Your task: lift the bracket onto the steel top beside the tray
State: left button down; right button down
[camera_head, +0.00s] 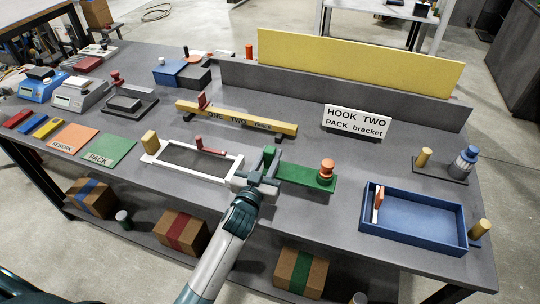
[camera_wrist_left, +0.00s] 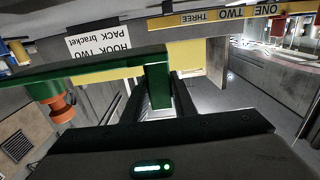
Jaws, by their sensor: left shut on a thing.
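My left gripper (camera_head: 262,180) is shut on the upright green post of a long green piece (camera_head: 300,177) with an orange knob at its right end. In the left wrist view the post (camera_wrist_left: 158,85) stands between my fingers. The green piece appears low over the grey steel top (camera_head: 330,215); contact is unclear. A blue tray (camera_head: 455,241) stands to the right with a small orange and white piece (camera_head: 378,203) inside. A red L-shaped piece (camera_head: 210,148) is at a white-rimmed dark tray (camera_head: 155,150). Which piece is the bracket is unclear. My right gripper is not in view.
A yellow numbered rail (camera_head: 240,119) carries another red piece. A sign (camera_head: 357,121) reads HOOK TWO, PACK bracket. A long yellow panel (camera_head: 360,62) stands behind. Pegs and a blue-grey bottle (camera_head: 465,160) stand far right. Bare top lies before the blue tray.

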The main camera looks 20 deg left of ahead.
pick_arm(q)
jog(key=shift+f+b, duration=1.6)
jog(key=shift+f, duration=0.5)
jog(key=shift+f+b, duration=0.8)
jog(key=shift+f, duration=0.35)
jog(key=shift+f, duration=0.25)
jog(key=shift+f+b, duration=0.4)
jog(key=shift+b, duration=0.05)
jog(key=c, duration=1.4)
grip_release()
jog(key=shift+o, duration=0.2)
jog(key=shift+f, duration=0.1)
